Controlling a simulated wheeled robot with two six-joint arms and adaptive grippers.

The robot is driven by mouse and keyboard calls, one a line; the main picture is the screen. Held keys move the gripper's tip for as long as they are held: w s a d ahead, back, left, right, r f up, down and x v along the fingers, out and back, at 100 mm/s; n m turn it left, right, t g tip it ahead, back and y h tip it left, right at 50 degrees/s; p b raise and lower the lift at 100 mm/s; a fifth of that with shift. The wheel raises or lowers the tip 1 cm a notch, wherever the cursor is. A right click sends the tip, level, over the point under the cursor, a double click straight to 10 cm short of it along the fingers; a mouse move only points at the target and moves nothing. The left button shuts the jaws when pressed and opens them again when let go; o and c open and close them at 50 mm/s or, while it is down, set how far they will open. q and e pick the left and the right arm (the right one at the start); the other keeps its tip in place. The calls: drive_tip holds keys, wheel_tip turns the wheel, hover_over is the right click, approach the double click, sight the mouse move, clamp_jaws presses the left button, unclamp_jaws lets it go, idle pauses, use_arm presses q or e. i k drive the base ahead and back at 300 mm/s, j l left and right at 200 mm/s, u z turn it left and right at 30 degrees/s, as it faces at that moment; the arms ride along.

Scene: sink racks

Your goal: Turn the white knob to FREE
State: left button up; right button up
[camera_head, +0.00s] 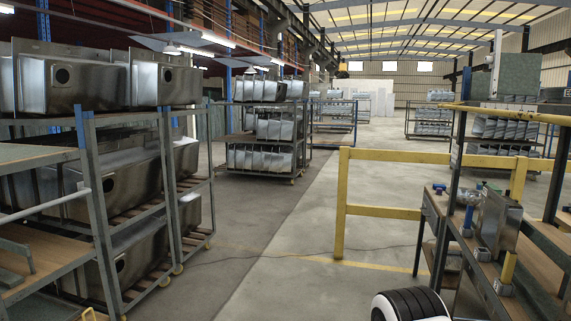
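I cannot make out a white knob or the word FREE anywhere in the head view. A workbench (455,232) stands at the right with a grey metal box (497,222) on it. Blue-topped fittings (468,198) stand beside the box, too small to tell in detail. A yellow upright piece (509,266) stands near the bench's front. Neither of my grippers is in view.
Wheeled racks (92,180) with steel sinks line the left. A yellow guard rail (385,213) stands left of the workbench. A rounded black-and-white object (410,304) shows at the bottom edge. More racks (265,140) stand farther back.

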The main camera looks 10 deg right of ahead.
sight(488, 59)
drive_tip(key=i+j+z, duration=0.15)
drive_tip(key=i+z, duration=0.15)
drive_tip(key=z, duration=0.2)
drive_tip(key=i+j+z, duration=0.25)
drive_tip(key=z, duration=0.2)
drive_tip(key=i+j+z, duration=0.25)
drive_tip(key=z, duration=0.25)
drive_tip(key=i+j+z, duration=0.15)
drive_tip(key=j+z, duration=0.3)
drive_tip(key=z, duration=0.2)
